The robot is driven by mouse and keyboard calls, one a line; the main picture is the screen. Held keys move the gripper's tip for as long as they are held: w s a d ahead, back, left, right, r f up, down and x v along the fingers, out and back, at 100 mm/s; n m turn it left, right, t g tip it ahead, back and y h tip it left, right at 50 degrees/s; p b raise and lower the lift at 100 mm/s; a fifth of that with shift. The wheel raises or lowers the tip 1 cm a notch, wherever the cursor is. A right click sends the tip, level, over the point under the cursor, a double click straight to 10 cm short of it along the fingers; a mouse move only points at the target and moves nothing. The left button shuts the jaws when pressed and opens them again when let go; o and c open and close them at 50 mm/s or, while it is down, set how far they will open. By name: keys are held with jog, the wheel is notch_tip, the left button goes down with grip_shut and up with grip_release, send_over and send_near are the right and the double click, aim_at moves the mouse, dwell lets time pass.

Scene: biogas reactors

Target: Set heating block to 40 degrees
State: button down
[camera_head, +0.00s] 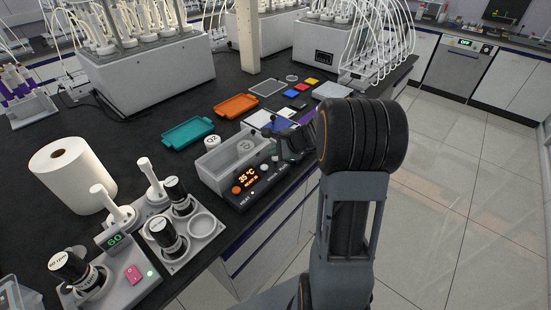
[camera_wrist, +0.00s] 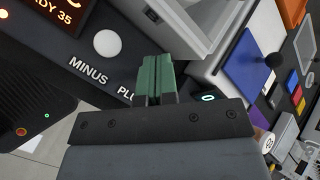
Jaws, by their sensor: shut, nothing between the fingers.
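The heating block (camera_head: 222,178) stands at the bench's front edge in the head view, with a light grey open bath on top. Its orange display (camera_head: 246,179) reads 35 °C; the wrist view shows part of this display (camera_wrist: 62,12), with "READY 35" partly cut off. In the wrist view a white round button (camera_wrist: 108,43) sits above the label MINUS. The label PLUS is partly covered by my gripper (camera_wrist: 152,62), whose green fingers are shut and empty over that part of the panel. The plus button is hidden. Contact with the panel cannot be told.
Teal (camera_head: 188,133) and orange (camera_head: 236,106) trays lie behind the block. A paper roll (camera_head: 72,174) and a grey device with black-capped bottles (camera_head: 160,235) stand to the left. Large reactor units (camera_head: 150,70) fill the back. The floor at right is clear.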

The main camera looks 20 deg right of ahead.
aim_at(275, 159)
jog(key=shift+f+b, duration=0.9)
jog(key=shift+f, duration=0.05)
dwell(0.8)
jog(key=shift+r, duration=0.15)
jog(key=shift+r+p, duration=1.05)
jog(key=shift+r, duration=0.15)
notch_tip(275, 159, up, 5)
jog(key=p, duration=0.4)
dwell(0.8)
